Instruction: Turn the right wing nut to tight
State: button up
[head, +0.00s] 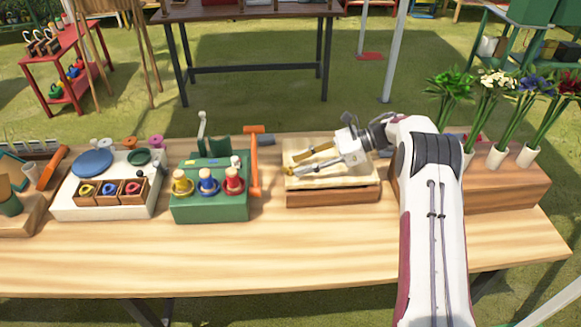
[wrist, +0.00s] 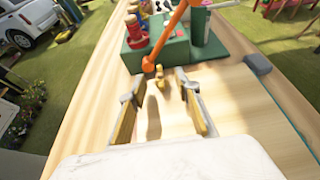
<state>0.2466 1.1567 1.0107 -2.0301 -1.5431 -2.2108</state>
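A pale wooden press-like block (head: 332,196) stands on the bench, right of the middle in the head view. My gripper (head: 300,164) hangs low over its top and points left. In the wrist view, the two yellow-padded fingers (wrist: 157,100) are apart, with nothing held between them. A small brass-coloured piece (wrist: 160,80) stands just beyond the gap between the fingertips; it looks like a wing nut, but I cannot tell which one. No other wing nut is clear; my gripper and arm cover the right part of the block.
Left of the block stands a green stand (head: 208,208) with yellow, blue and red bottle-like pieces. A white board (head: 105,205) is farther left. Flowers in white vases stand on a wooden box (head: 507,185) at right. The front bench is clear.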

aim_at(290, 167)
jog(key=shift+x, duration=2)
grip_shut()
